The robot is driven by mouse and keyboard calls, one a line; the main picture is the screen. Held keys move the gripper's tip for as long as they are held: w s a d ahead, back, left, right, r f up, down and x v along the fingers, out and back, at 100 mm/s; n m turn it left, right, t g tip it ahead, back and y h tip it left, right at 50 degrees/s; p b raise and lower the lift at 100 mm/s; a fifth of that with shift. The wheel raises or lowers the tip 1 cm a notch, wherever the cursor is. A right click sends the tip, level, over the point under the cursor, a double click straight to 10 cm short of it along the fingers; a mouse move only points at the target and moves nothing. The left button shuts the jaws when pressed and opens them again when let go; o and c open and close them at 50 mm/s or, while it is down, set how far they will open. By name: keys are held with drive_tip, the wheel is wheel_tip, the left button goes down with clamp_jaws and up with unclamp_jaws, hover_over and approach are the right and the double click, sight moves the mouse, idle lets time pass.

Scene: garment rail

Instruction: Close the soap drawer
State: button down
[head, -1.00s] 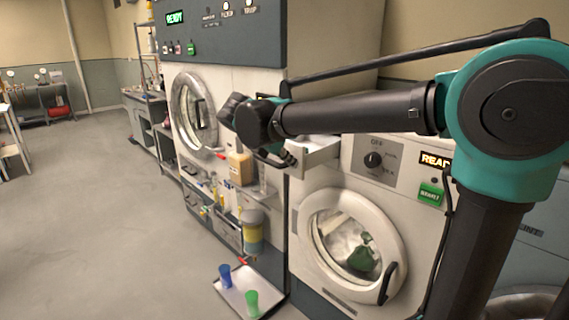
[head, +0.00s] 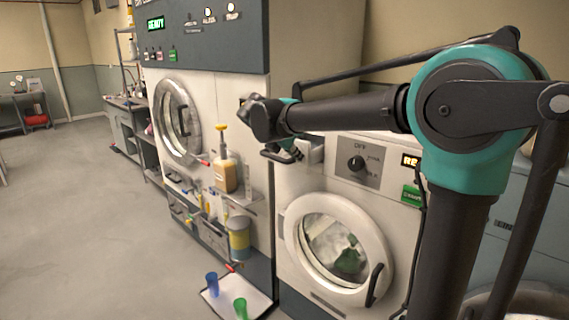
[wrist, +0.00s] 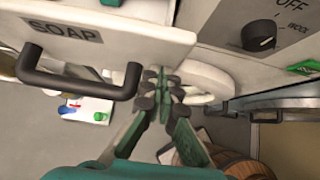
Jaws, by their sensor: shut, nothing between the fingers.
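The soap drawer (wrist: 150,40) has a white front with a SOAP label and a black bar handle (wrist: 80,88), at the upper left of the wrist view. In the head view the drawer (head: 314,152) shows in part at the washer's upper left, below my forearm. Its front appears to stand out from the washer panel. My gripper (wrist: 160,87) is shut and empty, just right of the handle, near the drawer front's lower right edge. I cannot tell whether the fingertips touch the front. In the head view my arm and wrist hide part of this area.
The washer has a dial (head: 356,162) and a closed round door (head: 338,247). Left of it stands a tall grey-and-white machine (head: 225,115) with a bottle (head: 226,175) on a shelf. A floor tray (head: 255,300) holds blue and green cups. Floor at left is clear.

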drive_tip(key=w+d, duration=0.1)
drive_tip(key=w, duration=0.1)
drive_tip(key=w+d, duration=0.4)
drive_tip(key=shift+w+d, duration=0.15)
drive_tip(key=shift+w, duration=0.25)
drive_tip(key=shift+w+d, duration=0.2)
drive_tip(key=shift+w, duration=0.05)
drive_tip(key=shift+r, duration=0.1)
